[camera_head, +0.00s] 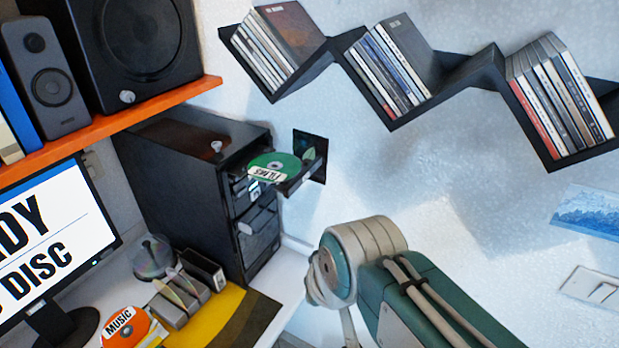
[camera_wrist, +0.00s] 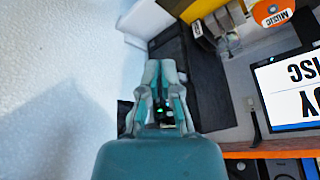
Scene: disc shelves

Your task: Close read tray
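The dark computer tower (camera_head: 190,160) stands on the desk, and its read tray (camera_head: 296,186) sticks out from the upper front. A green disc (camera_head: 284,161) labelled "FILMS" lies on the tray. In the wrist view, my gripper (camera_wrist: 160,68) points towards the dark tower (camera_wrist: 210,85). Its two fingers are drawn together at the tips, and I see nothing held between them. The tray and disc cannot be made out in the wrist view. In the head view, my arm is in the lower right, and my gripper's fingers are not visible.
An orange shelf (camera_head: 125,122) with speakers hangs above the monitor (camera_head: 60,235). Zigzag shelves (camera_head: 340,55) with disc cases hang on the wall. An orange "MUSIC" disc (camera_head: 124,326) and a disc holder (camera_head: 180,300) sit on the desk.

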